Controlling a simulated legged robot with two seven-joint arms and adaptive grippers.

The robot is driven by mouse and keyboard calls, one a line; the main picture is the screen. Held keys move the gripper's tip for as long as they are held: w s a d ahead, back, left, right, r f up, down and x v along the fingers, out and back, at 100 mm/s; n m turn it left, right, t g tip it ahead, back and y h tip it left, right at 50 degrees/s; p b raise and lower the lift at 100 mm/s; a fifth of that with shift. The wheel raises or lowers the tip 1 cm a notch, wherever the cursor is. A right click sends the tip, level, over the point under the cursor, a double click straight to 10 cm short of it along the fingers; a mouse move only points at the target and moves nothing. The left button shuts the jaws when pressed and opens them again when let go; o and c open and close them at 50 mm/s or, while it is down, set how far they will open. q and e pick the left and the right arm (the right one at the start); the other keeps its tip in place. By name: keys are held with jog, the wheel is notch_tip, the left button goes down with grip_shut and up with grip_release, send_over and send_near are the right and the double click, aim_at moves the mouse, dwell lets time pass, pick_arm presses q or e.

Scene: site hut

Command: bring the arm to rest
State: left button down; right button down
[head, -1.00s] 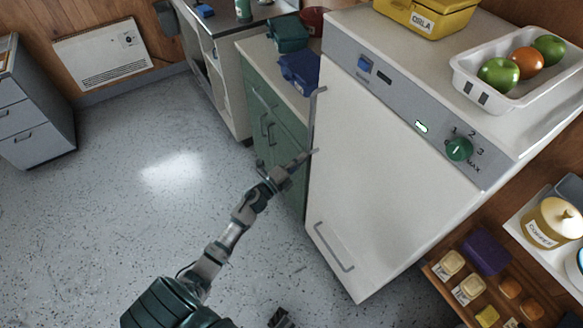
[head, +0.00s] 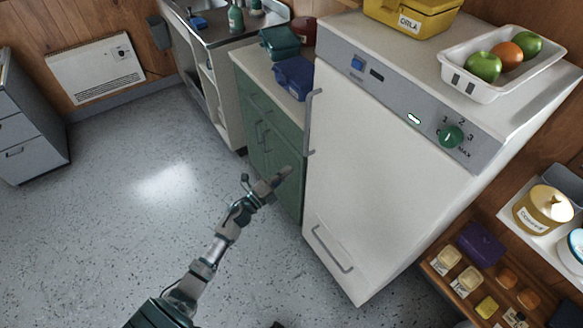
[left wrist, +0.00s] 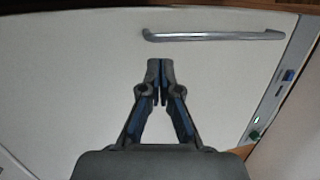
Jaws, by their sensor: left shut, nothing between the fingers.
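My left gripper (head: 278,178) is shut and empty, in front of the green cabinet and just left of the white fridge-like appliance (head: 370,180) in the head view. In the left wrist view my left gripper (left wrist: 160,66) has its fingertips together, with the appliance's white door (left wrist: 70,80) behind them. The door's long handle (left wrist: 215,36) lies beyond the fingertips, apart from them. The same handle (head: 311,120) stands upright at the door's left edge in the head view. The door looks closed. My right gripper is not recognisable in these views.
A green cabinet (head: 265,125) stands left of the appliance. A white tray (head: 470,88) of fruit and a yellow box (head: 410,18) stand on top. A wooden shelf (head: 440,268) with small goods is at lower right. The speckled floor (head: 110,220) at left is clear.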

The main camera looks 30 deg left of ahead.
pick_arm(q)
jog(key=v, duration=0.7)
jog(key=shift+f, duration=0.45)
pick_arm(e)
jog(key=shift+s+d+f+g, duration=0.1)
jog(key=shift+s+f+g, duration=0.15)
jog(key=shift+f+g, duration=0.4)
